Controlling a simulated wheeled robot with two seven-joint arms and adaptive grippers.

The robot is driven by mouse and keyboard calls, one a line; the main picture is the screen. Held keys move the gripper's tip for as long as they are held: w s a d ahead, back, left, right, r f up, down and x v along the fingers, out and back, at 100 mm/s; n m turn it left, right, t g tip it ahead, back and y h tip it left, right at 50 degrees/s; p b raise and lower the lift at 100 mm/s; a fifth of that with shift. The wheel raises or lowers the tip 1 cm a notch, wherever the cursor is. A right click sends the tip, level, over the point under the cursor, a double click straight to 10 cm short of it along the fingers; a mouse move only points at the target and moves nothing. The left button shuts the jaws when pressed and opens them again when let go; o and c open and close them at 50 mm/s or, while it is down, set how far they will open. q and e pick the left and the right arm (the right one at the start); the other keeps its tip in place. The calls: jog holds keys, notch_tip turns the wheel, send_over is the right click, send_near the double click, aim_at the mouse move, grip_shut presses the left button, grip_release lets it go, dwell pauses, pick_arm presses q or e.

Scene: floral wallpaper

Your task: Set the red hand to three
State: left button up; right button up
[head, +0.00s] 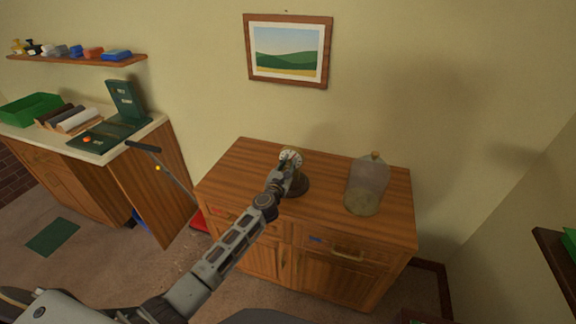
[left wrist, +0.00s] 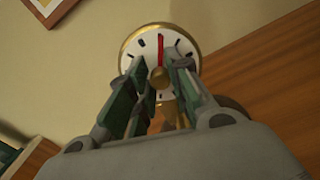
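A round white dial (head: 291,155) with a dark base (head: 299,187) stands on the wooden cabinet. In the left wrist view, the dial (left wrist: 131,53) has a gold rim, black marks and a gold centre knob (left wrist: 158,77). Its red hand (left wrist: 160,50) points almost straight up in that picture. My left gripper (left wrist: 160,62) is in front of the dial, its fingers apart on either side of the knob. I cannot tell whether they touch it. The fingers hide the dial's lower sides. In the head view my left gripper (head: 289,167) partly covers the dial. My right gripper is out of view.
A large corked glass jar (head: 366,186) stands right of the dial on the cabinet (head: 235,170). A framed picture (head: 288,50) hangs above. At left are a counter (head: 95,155) with a green bin (head: 30,109), and a dark-handled rod (head: 173,174). The cabinet's front right top is clear.

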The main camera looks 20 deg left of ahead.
pick_arm(q)
grip_shut()
jog(key=shift+r, duration=0.1)
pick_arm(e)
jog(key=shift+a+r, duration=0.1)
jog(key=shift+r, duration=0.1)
pick_arm(q)
jog(key=shift+m+p, duration=0.9)
jog(key=shift+m, duration=0.3)
jog(key=shift+m+p, duration=0.65)
jog(key=shift+m, duration=0.45)
jog(key=m+p, duration=0.1)
jog(key=m, duration=0.2)
jog(key=shift+d, duration=0.1)
jog(key=shift+m+p, duration=0.7)
jog(key=shift+m, duration=1.2)
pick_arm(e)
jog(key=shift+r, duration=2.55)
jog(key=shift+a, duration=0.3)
